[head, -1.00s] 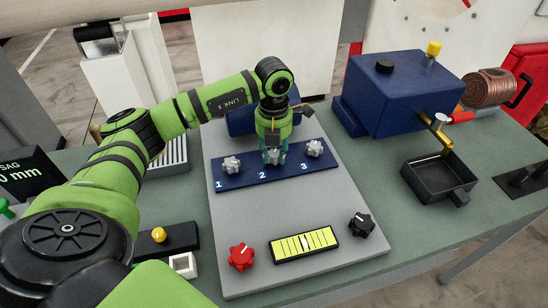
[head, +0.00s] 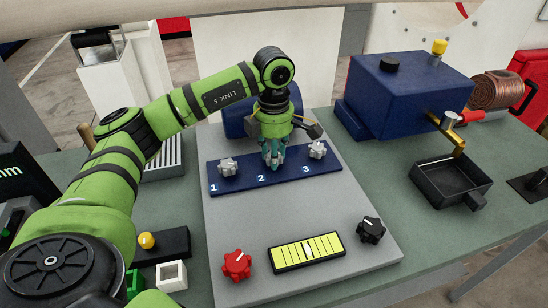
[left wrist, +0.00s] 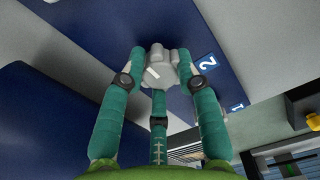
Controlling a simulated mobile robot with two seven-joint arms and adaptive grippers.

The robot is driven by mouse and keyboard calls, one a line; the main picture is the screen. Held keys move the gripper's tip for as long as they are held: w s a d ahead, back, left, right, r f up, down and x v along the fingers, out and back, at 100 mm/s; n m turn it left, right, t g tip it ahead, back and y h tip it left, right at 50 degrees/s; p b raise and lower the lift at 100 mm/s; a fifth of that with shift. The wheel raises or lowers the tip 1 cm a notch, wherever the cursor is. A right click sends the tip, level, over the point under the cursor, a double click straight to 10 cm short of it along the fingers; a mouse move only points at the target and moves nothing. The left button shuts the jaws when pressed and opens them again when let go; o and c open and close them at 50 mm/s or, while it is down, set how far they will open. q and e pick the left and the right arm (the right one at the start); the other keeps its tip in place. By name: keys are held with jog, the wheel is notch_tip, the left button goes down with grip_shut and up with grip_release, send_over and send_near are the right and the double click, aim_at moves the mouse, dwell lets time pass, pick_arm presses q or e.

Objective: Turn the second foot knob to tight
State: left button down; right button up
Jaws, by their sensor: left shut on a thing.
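The second foot knob (left wrist: 160,70) is a light grey lobed knob with a white pointer line, beside the white number 2 on the blue strip (head: 233,183). My left gripper (head: 273,163) points down over it, its teal fingers shut around the knob. In the left wrist view the fingertips (left wrist: 163,72) touch its sides. In the head view the fingers hide most of this knob. Knob 1 (head: 228,167) and knob 3 (head: 317,150) are similar grey knobs on either side, apart from the gripper. My right gripper is not in view.
The grey plate (head: 225,215) also carries a red knob (head: 237,264), a yellow gauge (head: 307,251) and a black knob (head: 371,229). A blue box (head: 410,93) and a black tray (head: 450,182) stand to the right. The plate's middle is clear.

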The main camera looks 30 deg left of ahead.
pick_arm(q)
jog(key=m, duration=0.1)
jog(key=m+b, duration=0.1)
jog(key=m, duration=0.3)
jog(key=shift+s+f+b, duration=0.15)
jog(key=shift+f+b, duration=0.1)
jog(key=shift+b, duration=0.1)
dwell(0.4)
jog(key=c, duration=0.9)
grip_release()
jog(key=shift+a+r, duration=0.1)
jog(key=shift+r, duration=0.35)
notch_tip(320, 180, up, 11)
jog(key=shift+r, duration=0.2)
